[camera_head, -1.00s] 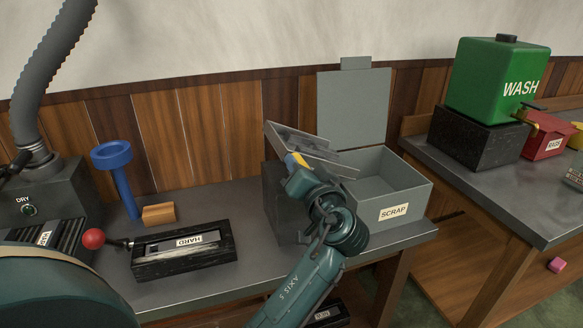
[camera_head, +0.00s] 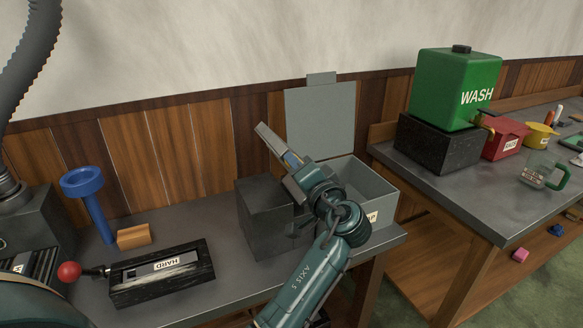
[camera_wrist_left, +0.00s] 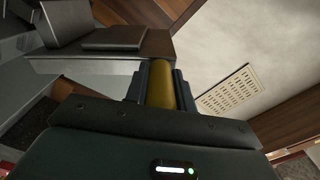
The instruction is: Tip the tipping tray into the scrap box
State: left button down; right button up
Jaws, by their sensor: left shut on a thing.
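My left gripper (camera_head: 297,172) is shut on the yellow handle of the grey tipping tray (camera_head: 271,142). The handle (camera_wrist_left: 162,86) shows between the fingers in the left wrist view. The tray is tilted steeply, its far end pointing up and left, above the dark block and beside the scrap box. The grey scrap box (camera_head: 379,190) stands on the bench with its lid (camera_head: 321,122) raised at the back. My left arm covers the box's left side and most of its SCRAP label. The inside of the tray and the bottom of the box are hidden. My right gripper is not seen.
A dark block (camera_head: 258,222) stands left of the box. Farther left are the HARD unit (camera_head: 160,273) with its red knob, a wooden block (camera_head: 134,236) and a blue funnel-shaped stand (camera_head: 92,205). Another bench at right holds the green WASH tank (camera_head: 453,88) and a glass mug (camera_head: 541,171).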

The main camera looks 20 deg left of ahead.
pick_arm(q)
jog(key=shift+w+r, duration=0.15)
jog(key=shift+r, duration=0.2)
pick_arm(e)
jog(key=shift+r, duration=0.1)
pick_arm(q)
jog(key=c, duration=1.6)
grip_release()
jog(key=shift+d, duration=0.1)
jog(key=o, duration=0.4)
jog(key=shift+w+f, duration=0.1)
jog(key=shift+f, duration=0.05)
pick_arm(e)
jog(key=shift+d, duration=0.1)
pick_arm(q)
jog(key=shift+f, duration=0.15)
